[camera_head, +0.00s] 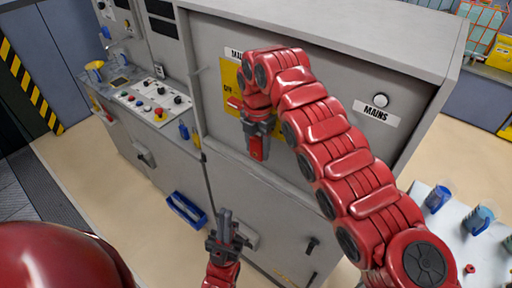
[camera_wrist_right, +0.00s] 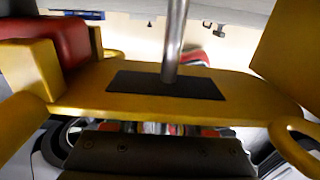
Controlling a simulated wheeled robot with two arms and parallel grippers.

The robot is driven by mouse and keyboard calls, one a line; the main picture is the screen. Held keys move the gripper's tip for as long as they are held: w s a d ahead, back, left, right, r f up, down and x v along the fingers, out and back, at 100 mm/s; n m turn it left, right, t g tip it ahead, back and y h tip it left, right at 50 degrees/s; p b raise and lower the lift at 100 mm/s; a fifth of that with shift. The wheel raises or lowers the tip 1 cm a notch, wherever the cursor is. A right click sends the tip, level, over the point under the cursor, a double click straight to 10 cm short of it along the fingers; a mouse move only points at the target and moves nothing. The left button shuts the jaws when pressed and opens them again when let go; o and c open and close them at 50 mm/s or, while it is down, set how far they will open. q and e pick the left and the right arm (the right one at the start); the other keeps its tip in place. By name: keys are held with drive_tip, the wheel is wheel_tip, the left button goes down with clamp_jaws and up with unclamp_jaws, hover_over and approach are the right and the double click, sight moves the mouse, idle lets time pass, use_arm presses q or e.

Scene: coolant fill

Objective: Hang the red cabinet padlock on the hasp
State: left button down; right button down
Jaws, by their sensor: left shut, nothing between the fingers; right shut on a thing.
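My right gripper (camera_head: 259,128) is in front of the grey cabinet door, pointing down. It is shut on a small red block-like thing (camera_head: 257,150), which looks like the padlock's body; its shackle is not clear. In the right wrist view, a yellow part (camera_wrist_right: 235,88) with a dark patch and an upright metal rod (camera_wrist_right: 174,40) fills the middle. A red part (camera_wrist_right: 60,40) shows at its left; I cannot tell what these belong to. I cannot make out the hasp. My left gripper (camera_head: 226,222) is shut and empty, pointing up, lower down before the cabinet.
The grey cabinet (camera_head: 330,30) has a yellow sign (camera_head: 229,75) and a MAINS label (camera_head: 375,112). A control console (camera_head: 150,102) stands at left. A blue tray (camera_head: 186,210) lies on the floor. A table with blue cups (camera_head: 437,198) is at right.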

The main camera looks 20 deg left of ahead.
drive_tip(key=shift+w+d+f, duration=0.1)
drive_tip(key=shift+d+f, duration=0.1)
drive_tip(key=shift+d, duration=0.05)
drive_tip(key=shift+c, duration=0.8)
unclamp_jaws()
drive_tip(key=shift+r, duration=0.2)
drive_tip(key=r+b, duration=0.2)
drive_tip(key=r, duration=0.3)
drive_tip(key=shift+a+r, duration=0.2)
drive_tip(key=shift+r+p, duration=0.75)
drive_tip(key=shift+r, duration=0.1)
drive_tip(key=shift+d+r, duration=0.1)
drive_tip(key=shift+r, duration=0.2)
